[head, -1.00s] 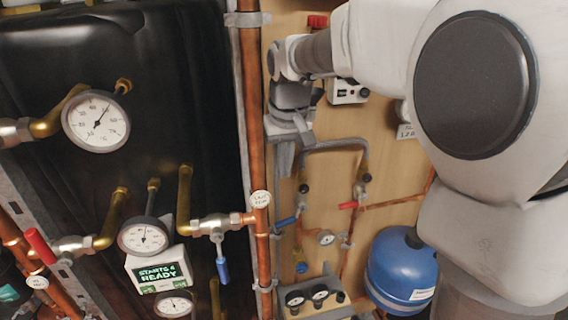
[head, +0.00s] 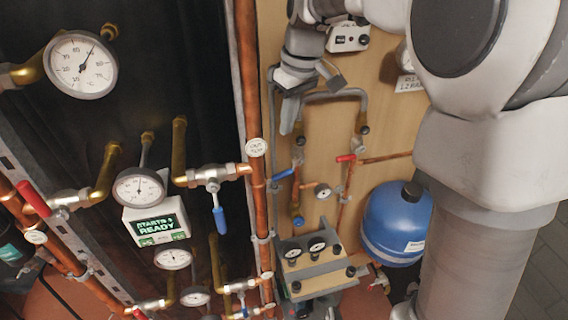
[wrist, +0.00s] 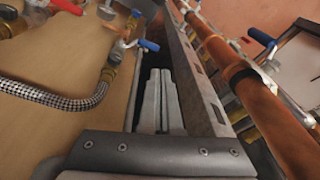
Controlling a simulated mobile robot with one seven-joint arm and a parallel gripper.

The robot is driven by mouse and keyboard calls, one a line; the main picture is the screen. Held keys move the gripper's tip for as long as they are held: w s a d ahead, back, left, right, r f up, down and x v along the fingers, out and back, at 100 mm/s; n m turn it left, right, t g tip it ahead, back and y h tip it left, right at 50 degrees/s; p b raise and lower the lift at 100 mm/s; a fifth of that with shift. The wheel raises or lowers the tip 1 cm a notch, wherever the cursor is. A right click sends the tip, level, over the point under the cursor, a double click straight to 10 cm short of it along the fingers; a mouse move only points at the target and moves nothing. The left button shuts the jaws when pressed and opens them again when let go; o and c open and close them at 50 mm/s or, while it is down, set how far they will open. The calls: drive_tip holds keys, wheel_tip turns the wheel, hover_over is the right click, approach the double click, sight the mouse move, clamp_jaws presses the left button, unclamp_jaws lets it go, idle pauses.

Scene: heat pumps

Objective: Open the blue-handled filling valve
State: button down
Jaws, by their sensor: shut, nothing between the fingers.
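The blue-handled valve on the wooden board (head: 283,174) sits below the left end of the grey hose loop (head: 333,94). Its blue lever points out to the left, roughly level. In the wrist view the blue lever (wrist: 148,45) shows just beyond the fingertips, near the braided hose (wrist: 60,100). My gripper (head: 289,128) is above the valve in the head view, beside the hose's left leg. Its fingers are together and empty, and they also show in the wrist view (wrist: 160,75). They appear apart from the lever.
A red-handled valve (head: 346,158) is at the loop's right leg. Another blue lever (head: 219,220) hangs from the pipework left of the vertical copper pipe (head: 247,90). A blue vessel (head: 396,225) stands at lower right. A metal rail and copper pipe (wrist: 265,110) run close right of the fingers.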

drive_tip(key=shift+w+d+f+n+g+y+b, duration=0.15)
drive_tip(key=shift+w+d+f+n+y+b, duration=0.4)
drive_tip(key=shift+n, duration=1.75)
drive_tip(key=shift+w+d+f+n+g+y+b, duration=0.1)
drive_tip(key=shift+d+f+n+y+b, duration=0.45)
drive_tip(key=shift+n, duration=1.75)
drive_tip(key=shift+w+d+f+n+g+y+b, duration=0.15)
drive_tip(key=shift+w+d+n+y+b, duration=0.45)
drive_tip(key=shift+n, duration=1.7)
drive_tip(key=shift+s+d+y+b, duration=0.1)
drive_tip(key=shift+s+y+b, duration=0.15)
drive_tip(key=shift+y+b, duration=0.05)
hover_over(277, 175)
drive_tip(key=s, duration=0.1)
wheel_tip(277, 175, down, 9)
drive_tip(key=shift+w+d+f, duration=0.15)
drive_tip(key=shift+d+f, duration=0.15)
drive_tip(key=shift+f, duration=0.3)
drive_tip(key=shift+w+d+f, duration=0.15)
drive_tip(key=shift+d+f, duration=0.2)
drive_tip(key=shift+f, duration=0.2)
drive_tip(key=shift+w+d+f, duration=0.15)
drive_tip(key=shift+d+f, duration=0.15)
drive_tip(key=shift+f, duration=0.3)
